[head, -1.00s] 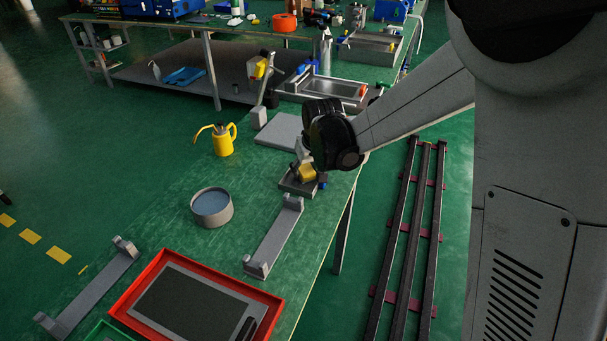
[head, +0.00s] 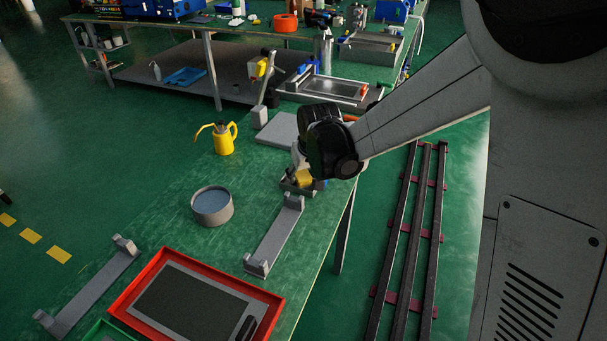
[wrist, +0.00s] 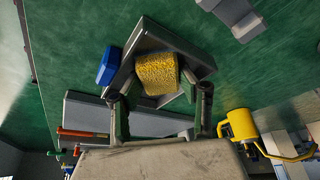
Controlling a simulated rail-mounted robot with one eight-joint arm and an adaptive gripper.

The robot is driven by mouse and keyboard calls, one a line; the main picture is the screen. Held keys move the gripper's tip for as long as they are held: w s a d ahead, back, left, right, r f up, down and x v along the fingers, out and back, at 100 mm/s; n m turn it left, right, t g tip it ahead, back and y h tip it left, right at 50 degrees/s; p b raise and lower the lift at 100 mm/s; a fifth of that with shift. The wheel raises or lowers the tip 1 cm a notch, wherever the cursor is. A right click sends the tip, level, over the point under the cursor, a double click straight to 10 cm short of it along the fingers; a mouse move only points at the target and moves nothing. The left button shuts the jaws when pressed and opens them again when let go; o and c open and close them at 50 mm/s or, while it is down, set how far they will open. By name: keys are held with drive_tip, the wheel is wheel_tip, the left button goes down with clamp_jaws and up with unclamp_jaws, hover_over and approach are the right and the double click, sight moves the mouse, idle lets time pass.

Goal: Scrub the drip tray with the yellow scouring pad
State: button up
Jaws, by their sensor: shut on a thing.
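The yellow scouring pad (wrist: 157,73) sits between the two fingers of my gripper (wrist: 158,90) in the wrist view. My gripper is shut on it. In the head view the pad (head: 303,178) shows as a small yellow patch below my gripper (head: 303,172), which hides part of it. A small grey rimmed tray (wrist: 192,52) lies under and around the pad in the wrist view; its edge (head: 285,185) also shows in the head view. I cannot tell whether the pad touches it. A metal tray (head: 330,88) at the back may be the drip tray.
A blue object (wrist: 108,66) lies beside the grey tray. A flat grey plate (head: 280,129), a yellow can (head: 225,138), a round bowl (head: 211,206) and grey brackets (head: 273,238) stand nearby. A red tray (head: 270,300) is in front. The green bench between them is clear.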

drive_tip(key=shift+w+d, duration=0.35)
drive_tip(key=shift+w, duration=0.5)
drive_tip(key=shift+w+d, duration=0.35)
drive_tip(key=shift+w, duration=0.45)
drive_tip(key=shift+s+a+r, duration=0.1)
drive_tip(key=shift+s+a, duration=0.15)
drive_tip(key=shift+s, duration=0.35)
drive_tip(key=shift+s+a+f, duration=0.1)
drive_tip(key=shift+s+a, duration=0.15)
drive_tip(key=shift+s, duration=0.35)
drive_tip(key=shift+s+a+r, duration=0.1)
drive_tip(key=shift+s+a, duration=0.15)
drive_tip(key=shift+s, duration=0.35)
drive_tip(key=shift+w+d+b, duration=0.35)
drive_tip(key=shift+w+b, duration=0.05)
drive_tip(key=shift+w, duration=0.35)
drive_tip(key=shift+w, duration=0.1)
drive_tip(key=shift+w+d, duration=0.25)
drive_tip(key=shift+w, duration=0.35)
drive_tip(key=shift+w+d, duration=0.25)
drive_tip(key=shift+w, duration=0.3)
